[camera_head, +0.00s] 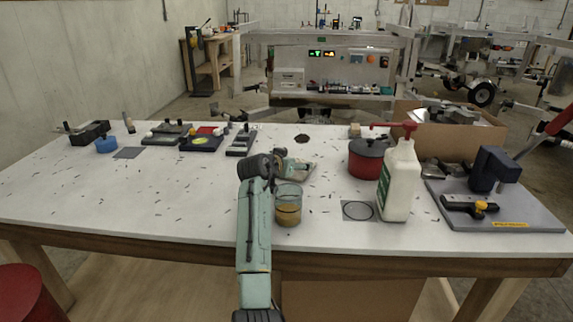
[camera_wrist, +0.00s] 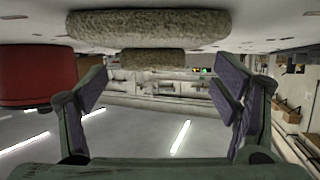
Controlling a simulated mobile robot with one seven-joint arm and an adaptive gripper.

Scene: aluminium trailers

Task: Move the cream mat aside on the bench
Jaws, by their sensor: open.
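The cream mat (camera_head: 307,175) lies flat on the bench near its middle, and my gripper (camera_head: 286,164) is low over it, hiding part of it. In the wrist view, which looks upside down, a thick, rough-edged beige thing (camera_wrist: 150,27) lies at the top, just beyond my fingers; it appears to be the mat. My gripper's fingers (camera_wrist: 162,92) are spread wide with nothing between them. I cannot tell whether they touch the mat.
On the bench (camera_head: 120,195), a glass of amber liquid (camera_head: 288,209) stands just in front of the mat. A red pot (camera_head: 366,160) and a white pump bottle (camera_head: 399,185) stand to the right. A small beige block (camera_head: 354,130) is behind. The left front is mostly clear.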

